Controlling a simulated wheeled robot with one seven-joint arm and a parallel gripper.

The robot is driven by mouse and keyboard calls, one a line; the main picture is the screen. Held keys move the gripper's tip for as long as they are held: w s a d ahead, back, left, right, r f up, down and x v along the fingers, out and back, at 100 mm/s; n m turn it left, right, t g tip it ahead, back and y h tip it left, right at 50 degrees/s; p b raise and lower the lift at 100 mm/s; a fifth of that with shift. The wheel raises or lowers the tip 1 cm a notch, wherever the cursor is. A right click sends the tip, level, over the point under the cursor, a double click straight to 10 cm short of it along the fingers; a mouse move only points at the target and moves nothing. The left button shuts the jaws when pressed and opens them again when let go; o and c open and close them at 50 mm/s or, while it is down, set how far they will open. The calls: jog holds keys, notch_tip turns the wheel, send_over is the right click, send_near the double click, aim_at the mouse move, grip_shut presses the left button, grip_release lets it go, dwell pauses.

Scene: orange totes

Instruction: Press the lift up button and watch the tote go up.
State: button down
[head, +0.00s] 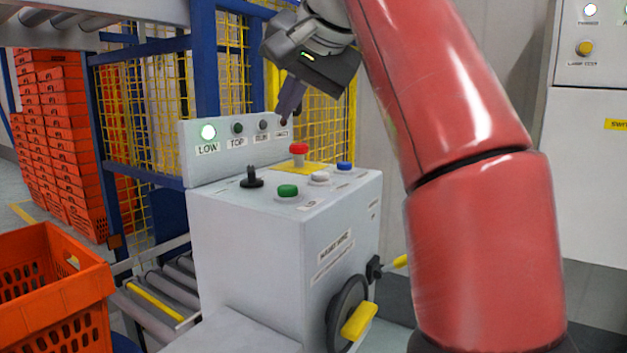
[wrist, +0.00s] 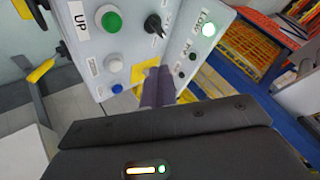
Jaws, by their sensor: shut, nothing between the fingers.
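The green button (head: 288,190) sits at the front of the grey control box's top (head: 235,205). In the wrist view the green button (wrist: 112,21) has an "UP" label (wrist: 79,22) beside it. My gripper (head: 284,119) is shut and empty, in the air above the back of the box, near the lamp panel and apart from the green button. In the wrist view my gripper (wrist: 157,78) covers the spot where the red button (head: 298,149) stands. The "LOW" lamp (head: 208,132) is lit; the other lamps are dark. An orange tote (head: 85,292) shows at lower left.
A black selector (head: 251,179), white button (head: 320,178) and blue button (head: 345,166) share the box top. A handwheel (head: 345,308) sticks out of the box's side. A blue frame with yellow mesh (head: 228,65), rollers (head: 165,290) and stacked orange totes (head: 60,140) stand left and behind.

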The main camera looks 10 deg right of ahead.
aim_at(291, 189)
jog(key=shift+r, duration=0.15)
jog(key=shift+f, duration=0.25)
jog(key=shift+f+b, duration=1.9)
jog(key=shift+f, duration=2.3)
jog(key=shift+f, duration=0.4)
